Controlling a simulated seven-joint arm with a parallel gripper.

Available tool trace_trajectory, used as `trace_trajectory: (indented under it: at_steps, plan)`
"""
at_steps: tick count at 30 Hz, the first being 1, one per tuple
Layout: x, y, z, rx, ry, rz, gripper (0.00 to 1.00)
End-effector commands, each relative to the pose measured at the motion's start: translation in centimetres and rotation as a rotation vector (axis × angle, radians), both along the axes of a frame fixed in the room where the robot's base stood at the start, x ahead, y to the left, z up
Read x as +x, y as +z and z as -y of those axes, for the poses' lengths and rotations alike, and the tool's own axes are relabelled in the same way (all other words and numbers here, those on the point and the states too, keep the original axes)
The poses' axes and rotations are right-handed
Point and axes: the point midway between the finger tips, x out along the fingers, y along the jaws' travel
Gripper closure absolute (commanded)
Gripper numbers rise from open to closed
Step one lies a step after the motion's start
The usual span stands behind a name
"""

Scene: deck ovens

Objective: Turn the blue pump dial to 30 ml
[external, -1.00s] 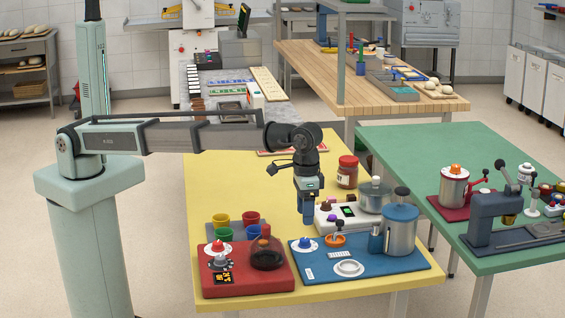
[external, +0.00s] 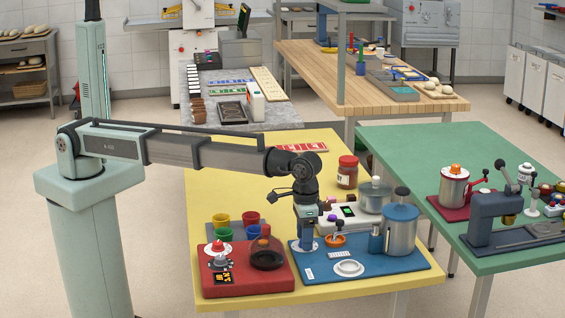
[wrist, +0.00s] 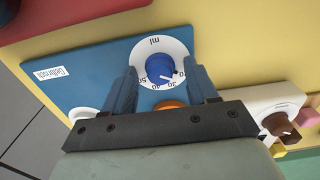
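The blue pump dial (wrist: 159,68) sits on a white scale disc (wrist: 151,45) marked ml, on the blue base plate (wrist: 100,62). My gripper (wrist: 162,70) is open, with one finger on each side of the dial and gaps between. In the external view my gripper (external: 306,243) is low over the blue plate (external: 400,265) and hides the dial; only the disc's edge shows.
An orange dial (external: 334,240) sits close to my gripper's right. A blue-lidded pump canister (external: 401,232) stands further right. A red base (external: 240,284) with a glass carafe (external: 267,254) is to the left.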

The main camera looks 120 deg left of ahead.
Motion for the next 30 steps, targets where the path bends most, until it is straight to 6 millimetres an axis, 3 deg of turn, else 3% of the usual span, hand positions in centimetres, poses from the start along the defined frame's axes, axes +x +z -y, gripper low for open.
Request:
trace_trajectory:
  at_steps: [16,30]
  plan:
    - [0.01,0.03,-0.01,0.0,0.0,0.0,0.94]
    - [0.01,0.04,-0.01,0.0,-0.148,0.0,0.94]
